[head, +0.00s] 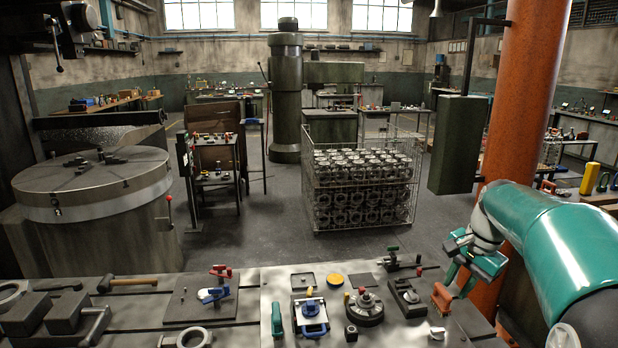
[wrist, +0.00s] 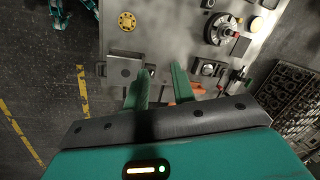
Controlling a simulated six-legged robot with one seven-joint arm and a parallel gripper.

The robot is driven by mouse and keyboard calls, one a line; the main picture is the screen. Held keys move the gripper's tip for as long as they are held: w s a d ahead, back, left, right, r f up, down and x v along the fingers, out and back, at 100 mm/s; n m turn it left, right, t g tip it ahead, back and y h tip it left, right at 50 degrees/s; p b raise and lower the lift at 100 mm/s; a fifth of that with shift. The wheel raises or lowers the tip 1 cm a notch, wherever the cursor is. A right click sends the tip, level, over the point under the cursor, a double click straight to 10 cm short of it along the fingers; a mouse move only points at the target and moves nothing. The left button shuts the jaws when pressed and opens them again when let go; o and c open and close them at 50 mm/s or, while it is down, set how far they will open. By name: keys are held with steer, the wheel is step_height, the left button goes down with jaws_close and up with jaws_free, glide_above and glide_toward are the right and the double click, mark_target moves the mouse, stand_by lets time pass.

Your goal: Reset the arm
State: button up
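My teal arm reaches in from the right side of the head view. My gripper (head: 468,270) hangs over the right end of the front workbench (head: 240,325), near an orange-handled block (head: 441,299). In the wrist view my gripper (wrist: 160,82) has its two green fingers apart, with nothing seen held between them. The fingers point toward the bench top (wrist: 165,45). Part of an orange thing (wrist: 197,88) shows beside the right finger; I cannot tell the height between them.
The bench holds a round fixture (head: 364,308), a blue-handled clamp (head: 310,312), a green-handled clamp (head: 393,259) and a hammer (head: 128,283). An orange column (head: 528,100) stands close behind my arm. A wire crate of castings (head: 362,185) stands on the floor beyond.

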steer(key=s+a+r+n+t+h, duration=0.1)
steer(key=s+a+r+n+t, duration=0.15)
steer(key=s+a+n, duration=0.65)
steer(key=s+a+f+n, duration=0.1)
steer(key=s+a, duration=0.2)
steer(key=s, duration=0.4)
steer(key=s+a+f+n+t, duration=0.1)
steer(key=s+a+f, duration=0.1)
steer(key=s, duration=0.6)
steer(key=shift+a+f+h, duration=0.3)
steer(key=shift+a, duration=0.6)
